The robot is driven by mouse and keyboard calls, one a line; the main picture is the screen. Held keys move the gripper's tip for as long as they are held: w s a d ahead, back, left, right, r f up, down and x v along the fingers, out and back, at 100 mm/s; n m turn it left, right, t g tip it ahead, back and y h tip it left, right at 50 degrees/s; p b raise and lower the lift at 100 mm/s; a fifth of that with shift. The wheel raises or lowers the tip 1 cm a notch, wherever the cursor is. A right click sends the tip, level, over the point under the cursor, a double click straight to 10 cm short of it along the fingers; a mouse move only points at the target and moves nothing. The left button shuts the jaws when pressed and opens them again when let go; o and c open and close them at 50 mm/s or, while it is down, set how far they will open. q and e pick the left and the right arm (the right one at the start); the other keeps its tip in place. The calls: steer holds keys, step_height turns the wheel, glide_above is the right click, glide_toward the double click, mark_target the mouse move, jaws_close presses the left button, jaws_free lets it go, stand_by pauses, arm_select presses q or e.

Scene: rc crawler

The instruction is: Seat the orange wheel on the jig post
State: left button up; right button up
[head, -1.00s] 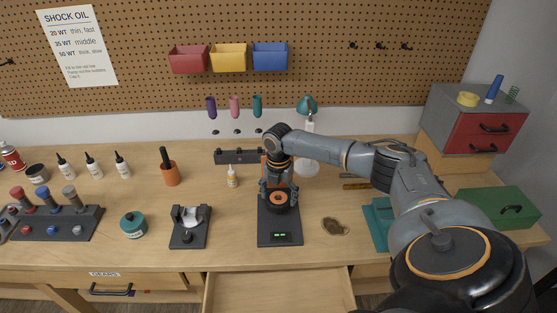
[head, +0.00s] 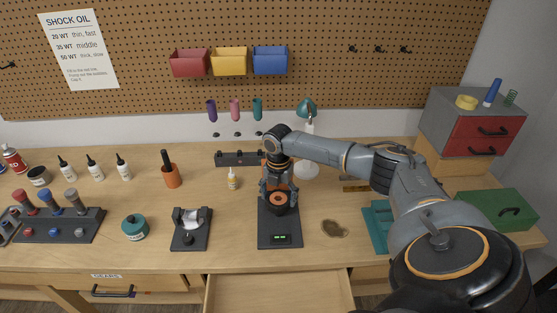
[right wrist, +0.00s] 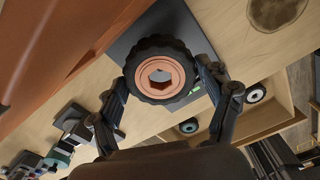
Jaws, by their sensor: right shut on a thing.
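The orange wheel (head: 279,198) has a black knobbly tyre and an orange hub with a hole. My right gripper (head: 278,192) is shut on it, one finger on each side of the tyre. In the right wrist view, the wheel (right wrist: 160,51) lies between the fingers with its hub face towards the camera. It is over the dark jig base (head: 280,228), which has small green lights at the front. The jig post is hidden by the wheel, so I cannot tell whether they touch. My left gripper is not in view.
A black stand (head: 190,240) with a white part is left of the jig. A brown stain-like patch (head: 335,229) lies to the right. A small bottle (head: 232,180) is behind left. An open drawer (head: 275,292) juts out in front; the wrist view shows small wheels (right wrist: 256,93) there.

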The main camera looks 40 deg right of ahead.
steer(key=o, duration=1.1)
steer(key=shift+o, duration=0.2)
step_height(320, 180, up, 12)
